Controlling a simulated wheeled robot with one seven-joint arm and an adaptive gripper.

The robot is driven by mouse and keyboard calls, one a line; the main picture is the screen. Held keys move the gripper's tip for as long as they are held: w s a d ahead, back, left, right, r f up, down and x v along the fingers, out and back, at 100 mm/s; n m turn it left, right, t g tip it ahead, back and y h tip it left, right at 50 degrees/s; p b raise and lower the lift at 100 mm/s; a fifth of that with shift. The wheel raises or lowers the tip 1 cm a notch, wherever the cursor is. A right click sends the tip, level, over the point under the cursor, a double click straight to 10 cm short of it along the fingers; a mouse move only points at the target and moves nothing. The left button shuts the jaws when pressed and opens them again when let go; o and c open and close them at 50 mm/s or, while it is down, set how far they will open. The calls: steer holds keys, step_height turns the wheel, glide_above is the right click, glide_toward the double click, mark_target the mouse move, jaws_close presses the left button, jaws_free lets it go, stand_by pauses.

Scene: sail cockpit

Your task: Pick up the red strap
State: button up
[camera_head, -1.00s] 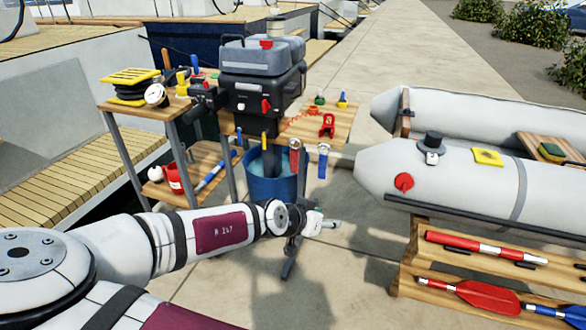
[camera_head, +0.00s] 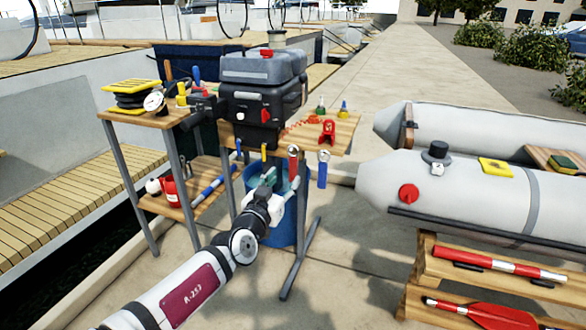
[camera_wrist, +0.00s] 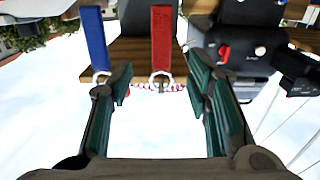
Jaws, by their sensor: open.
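The red strap (camera_head: 293,166) hangs at the front edge of the wooden outboard stand, with a metal ring at its top. A blue strap (camera_head: 322,173) hangs just right of it. My gripper (camera_head: 284,182) is open and empty, low in front of the stand by the red strap. In the upside-down wrist view, the red strap (camera_wrist: 161,38) shows beyond and between my open green-padded fingers (camera_wrist: 160,80), with its ring near the fingertip line. The blue strap (camera_wrist: 95,38) is beside it, in line with the left finger. I cannot tell the remaining distance.
A black and grey outboard motor (camera_head: 262,88) stands on the stand, left of the straps. A blue bucket (camera_head: 283,232) is below, behind my gripper. A red clamp-like item (camera_head: 327,131) lies on the top. A grey inflatable boat (camera_head: 470,190) is at the right, with open pavement between.

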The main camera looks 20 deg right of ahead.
mark_target(293, 167)
steer(key=b+x, duration=0.2)
steer(key=x, duration=0.6)
steer(key=shift+w, duration=0.25)
steer(key=shift+d, duration=0.1)
jaws_close()
